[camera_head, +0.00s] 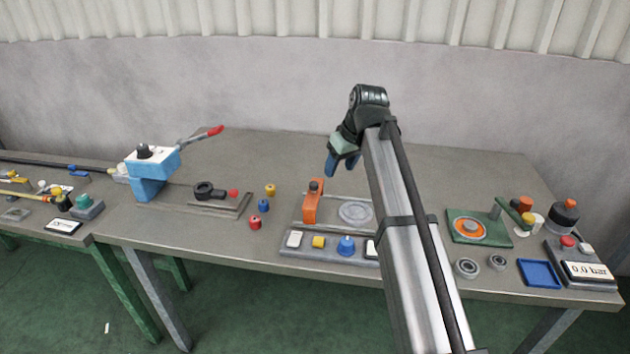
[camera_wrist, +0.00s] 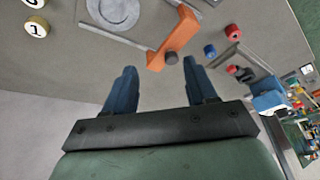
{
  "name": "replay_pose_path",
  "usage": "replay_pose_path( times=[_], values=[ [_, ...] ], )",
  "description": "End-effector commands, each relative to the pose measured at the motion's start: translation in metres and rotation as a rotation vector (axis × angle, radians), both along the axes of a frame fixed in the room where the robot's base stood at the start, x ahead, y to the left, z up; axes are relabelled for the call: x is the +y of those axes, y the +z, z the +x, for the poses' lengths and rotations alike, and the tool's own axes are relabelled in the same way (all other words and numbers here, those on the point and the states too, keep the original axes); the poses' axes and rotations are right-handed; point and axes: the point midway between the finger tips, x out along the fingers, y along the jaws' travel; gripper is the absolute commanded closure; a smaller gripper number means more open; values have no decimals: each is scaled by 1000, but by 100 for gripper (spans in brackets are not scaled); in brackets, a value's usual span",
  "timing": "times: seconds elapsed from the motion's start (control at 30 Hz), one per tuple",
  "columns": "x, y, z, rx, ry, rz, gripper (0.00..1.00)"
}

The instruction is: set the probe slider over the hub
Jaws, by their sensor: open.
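The probe slider looks to be the orange bracket (camera_head: 312,205) with a dark knob on top, standing at the left of a railed grey fixture; the wrist view shows it too (camera_wrist: 178,38). The hub looks to be the round grey disc (camera_head: 355,213) to its right on the same fixture; it is partly cut off in the wrist view (camera_wrist: 113,10). The slider is beside the disc, not over it. My gripper (camera_head: 342,166) is open and empty, above and behind the fixture. In the wrist view its blue fingers (camera_wrist: 160,66) are apart, with the slider's knob appearing between and beyond their tips.
A button panel (camera_head: 318,255) lies in front of the fixture, partly hidden by my arm. A blue lever press (camera_head: 150,172) and small red, blue and yellow pieces stand left. A green fixture (camera_head: 490,238), bearings and blue tray (camera_head: 540,273) are right. The table behind is clear.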

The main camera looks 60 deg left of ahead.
Motion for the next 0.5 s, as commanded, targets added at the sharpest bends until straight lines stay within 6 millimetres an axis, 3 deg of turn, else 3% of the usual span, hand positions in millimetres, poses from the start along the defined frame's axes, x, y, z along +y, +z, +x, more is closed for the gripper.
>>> replay_pose_path(
  times=[0.03,0.2,0.33,0.5],
  values=[
    [20,12,-3,-12,19,11,44],
    [43,28,-13,-32,49,31,44],
    [47,22,-14,-34,52,33,44],
    [55,-1,-14,-33,51,32,44]
  ],
)
